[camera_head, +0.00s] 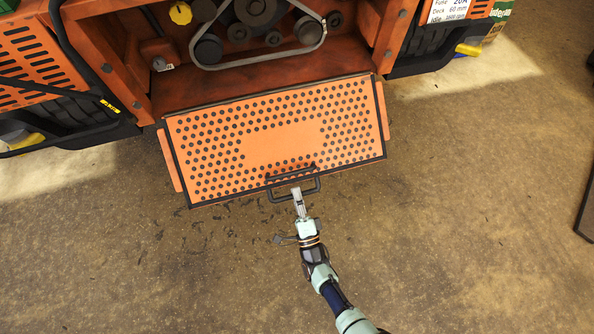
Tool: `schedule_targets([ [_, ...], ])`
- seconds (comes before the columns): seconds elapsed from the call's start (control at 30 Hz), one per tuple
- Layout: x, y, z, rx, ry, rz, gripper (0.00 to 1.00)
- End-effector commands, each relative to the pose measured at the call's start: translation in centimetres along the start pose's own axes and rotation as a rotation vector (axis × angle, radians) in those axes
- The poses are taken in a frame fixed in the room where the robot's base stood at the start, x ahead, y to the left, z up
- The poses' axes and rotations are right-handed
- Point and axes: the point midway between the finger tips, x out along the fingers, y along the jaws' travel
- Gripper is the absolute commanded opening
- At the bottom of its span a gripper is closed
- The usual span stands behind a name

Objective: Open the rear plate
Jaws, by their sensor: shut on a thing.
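The rear plate (278,137) is an orange perforated panel with a black border, at the back of the orange mower. It is swung down and outward from the opening above it, so the inside shows. A black bar handle (273,190) sits at its lower edge. My gripper (299,197) reaches up from below and is shut on this handle, right of its middle. The fingertips partly cover the handle bar.
Behind the plate, the open bay shows a belt (262,62), several dark pulleys and a yellow cap (180,13). Black wheels or tracks flank the mower on both sides. The brown floor (130,260) below the plate is open, with dark scraps scattered on it.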

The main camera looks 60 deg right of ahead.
Motion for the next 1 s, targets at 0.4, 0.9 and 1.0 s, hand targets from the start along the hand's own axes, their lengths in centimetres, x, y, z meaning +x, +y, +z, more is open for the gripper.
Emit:
schedule_targets([
  [0.4,0.0,-0.1,0.0,0.001,0.001,-0.003,0.41],
  [0.9,1.6,-4.5,0.0,0.002,0.002,-0.010,0.41],
  [1.0,2.4,-6.4,0.0,0.002,0.003,-0.010,0.41],
])
